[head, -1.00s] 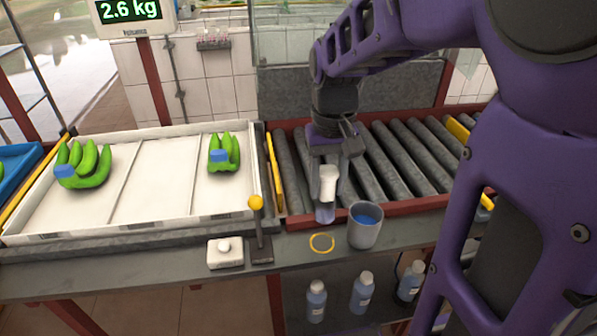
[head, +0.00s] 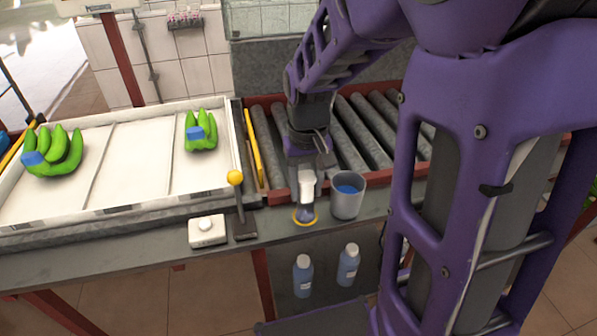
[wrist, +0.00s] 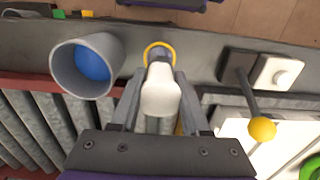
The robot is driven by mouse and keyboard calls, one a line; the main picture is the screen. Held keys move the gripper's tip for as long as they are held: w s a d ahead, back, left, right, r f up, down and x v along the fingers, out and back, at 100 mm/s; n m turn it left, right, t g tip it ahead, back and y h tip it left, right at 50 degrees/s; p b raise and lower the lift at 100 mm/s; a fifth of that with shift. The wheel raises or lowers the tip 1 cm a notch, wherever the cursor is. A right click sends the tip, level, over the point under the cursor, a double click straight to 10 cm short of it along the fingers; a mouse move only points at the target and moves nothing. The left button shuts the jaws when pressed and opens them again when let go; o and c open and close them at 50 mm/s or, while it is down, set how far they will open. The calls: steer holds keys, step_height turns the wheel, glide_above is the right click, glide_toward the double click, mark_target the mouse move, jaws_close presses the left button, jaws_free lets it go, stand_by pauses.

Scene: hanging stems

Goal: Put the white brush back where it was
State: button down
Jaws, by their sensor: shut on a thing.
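My gripper (head: 306,178) is shut on the white brush (head: 305,190), gripping its white handle. The brush is upright, with its grey-blue lower end over the yellow ring (head: 316,222) marked on the grey ledge. I cannot tell whether its lower end touches the ledge. In the wrist view the white handle (wrist: 160,98) sits between the two fingers, and the yellow ring (wrist: 148,47) shows around its far end.
A grey cup (head: 346,203) with blue contents stands close to the right of the brush. A yellow-knobbed lever (head: 236,178) and a white button box (head: 207,231) stand to the left. Rollers (head: 350,140) lie behind. Green bananas (head: 200,132) rest in the white tray (head: 110,205).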

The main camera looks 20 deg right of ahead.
steer(key=shift+c, duration=1.9)
jaws_free()
step_height(320, 180, up, 12)
steer(key=p, duration=0.2)
steer(key=shift+r+p, duration=0.15)
steer(key=shift+p, duration=0.2)
